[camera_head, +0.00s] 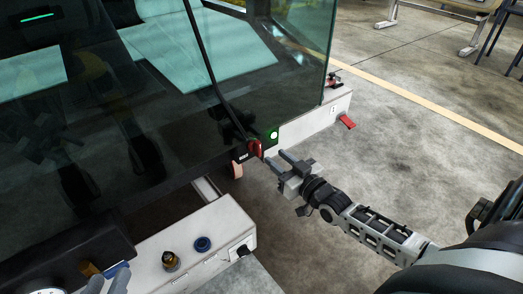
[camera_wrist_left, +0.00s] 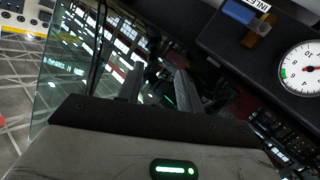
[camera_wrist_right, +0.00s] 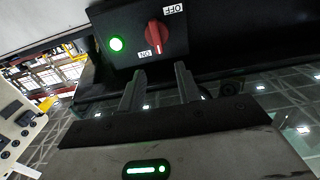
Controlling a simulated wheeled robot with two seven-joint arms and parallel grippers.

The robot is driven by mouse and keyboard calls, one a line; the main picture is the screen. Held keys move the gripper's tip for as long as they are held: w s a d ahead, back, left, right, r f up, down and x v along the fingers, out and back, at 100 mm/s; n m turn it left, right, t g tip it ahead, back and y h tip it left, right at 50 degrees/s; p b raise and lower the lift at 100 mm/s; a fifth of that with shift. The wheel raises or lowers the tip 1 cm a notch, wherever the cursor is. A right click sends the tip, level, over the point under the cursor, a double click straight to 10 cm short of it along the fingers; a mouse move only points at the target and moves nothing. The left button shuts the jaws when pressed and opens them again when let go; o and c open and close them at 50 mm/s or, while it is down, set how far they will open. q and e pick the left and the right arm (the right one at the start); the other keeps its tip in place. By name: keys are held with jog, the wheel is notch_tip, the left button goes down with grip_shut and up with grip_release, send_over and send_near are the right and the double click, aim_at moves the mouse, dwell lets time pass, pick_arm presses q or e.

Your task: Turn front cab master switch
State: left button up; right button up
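The master switch is a red rotary knob (camera_wrist_right: 156,36) on a black panel (camera_wrist_right: 125,60), with an OFF label above and a second label, apparently ON, below. The knob's white mark points to the lower side. A green lamp (camera_wrist_right: 116,44) beside it is lit. In the head view, the red knob (camera_head: 255,148) sits at the cab's lower corner. My right gripper (camera_head: 275,157) is open, its fingers pointing at the panel just short of the knob, with nothing between them. My left gripper (camera_wrist_left: 157,78) is open and empty, only partly visible at the head view's lower left.
A gauge (camera_wrist_left: 302,68) is close to my left gripper.

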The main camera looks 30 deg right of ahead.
aim_at(260, 145)
jog(key=w, duration=0.2)
jog(key=w+b, duration=0.1)
jog(key=w, duration=0.2)
jog(key=w+b, duration=0.1)
jog(key=w, duration=0.1)
jog(key=shift+w+a, duration=0.3)
pick_arm(q)
jog(key=shift+d+r+n+t+h, duration=0.4)
jog(key=shift+r+n+h, duration=0.1)
jog(key=shift+r+h, duration=0.1)
pick_arm(e)
jog(key=shift+w, duration=0.1)
jog(key=shift+f, duration=0.1)
grip_shut()
